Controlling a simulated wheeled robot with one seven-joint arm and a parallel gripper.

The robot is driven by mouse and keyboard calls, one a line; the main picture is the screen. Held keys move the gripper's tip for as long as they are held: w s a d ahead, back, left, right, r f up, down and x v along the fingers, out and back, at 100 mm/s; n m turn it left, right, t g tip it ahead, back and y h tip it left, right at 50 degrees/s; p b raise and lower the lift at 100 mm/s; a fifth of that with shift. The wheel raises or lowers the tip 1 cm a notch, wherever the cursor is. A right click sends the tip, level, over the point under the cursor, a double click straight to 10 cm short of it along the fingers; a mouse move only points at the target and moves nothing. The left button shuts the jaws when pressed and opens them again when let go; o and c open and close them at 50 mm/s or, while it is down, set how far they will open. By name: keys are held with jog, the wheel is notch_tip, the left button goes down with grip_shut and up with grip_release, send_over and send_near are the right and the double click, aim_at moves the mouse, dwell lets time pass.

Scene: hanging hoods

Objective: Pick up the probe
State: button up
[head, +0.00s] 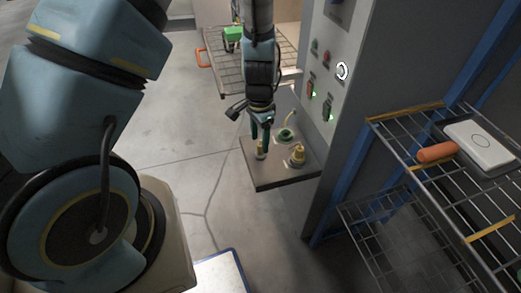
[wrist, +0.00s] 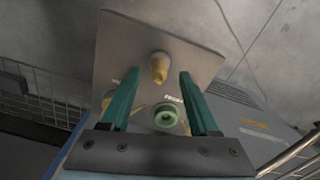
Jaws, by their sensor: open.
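What looks like the probe, a small tan-yellow piece with a pale end (wrist: 158,68), stands at a metal shelf plate (wrist: 125,35). In the head view the probe (head: 261,153) is at the plate's left side. My gripper (head: 260,140) points down over it. In the wrist view my open gripper (wrist: 158,76) has one green finger on each side of the probe, with gaps showing. A green ring-shaped fitting (wrist: 166,115) and a yellow fitting (head: 297,154) are also on the plate. My fingers partly hide the plate.
A grey panel (head: 338,95) with buttons and a dial rises right of the plate. A wire rack (head: 455,185) holds an orange cylinder (head: 436,152) and a white box (head: 480,142). A grated table (head: 228,72) with a green object stands behind. Floor left of the plate is clear.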

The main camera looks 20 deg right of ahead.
aim_at(260, 144)
jog(key=shift+d+f+p, duration=0.1)
jog(key=shift+f+p, duration=0.35)
jog(key=shift+f, duration=1.5)
grip_shut()
